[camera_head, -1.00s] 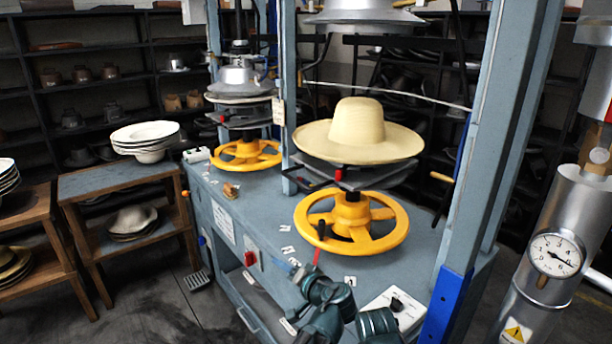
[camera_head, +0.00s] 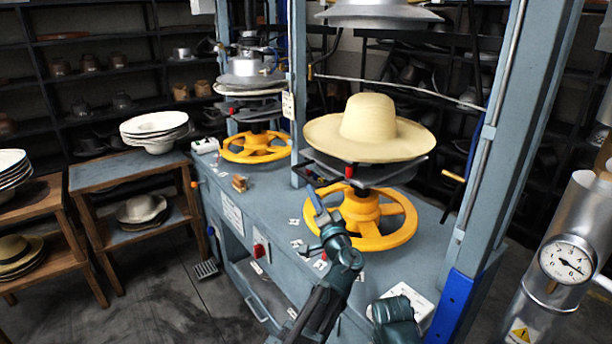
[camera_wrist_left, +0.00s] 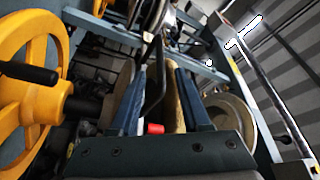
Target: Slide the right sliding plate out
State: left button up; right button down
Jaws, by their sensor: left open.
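The right sliding plate (camera_head: 400,173) is a dark flat plate under a straw hat (camera_head: 369,130), above a yellow handwheel (camera_head: 365,222). A black bar handle (camera_head: 322,180) with a red part (camera_head: 349,172) sticks out at its front left. My left gripper (camera_head: 316,204) is open, just in front of and below this handle. In the left wrist view, the black handle bar (camera_wrist_left: 152,85) and a red piece (camera_wrist_left: 155,128) appear between the blue fingers of my left gripper (camera_wrist_left: 158,78). Contact cannot be told.
A second press with a yellow handwheel (camera_head: 256,147) stands at the left. Blue-grey posts (camera_head: 500,130) frame the right press. A pressure gauge (camera_head: 567,259) stands at the right.

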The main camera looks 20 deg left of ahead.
aim_at(306, 177)
pick_arm(q)
jog(key=p+x, duration=0.1)
jog(key=x, duration=0.8)
jog(key=shift+p, duration=0.3)
jog(key=shift+s, duration=0.1)
grip_shut()
dwell(0.9)
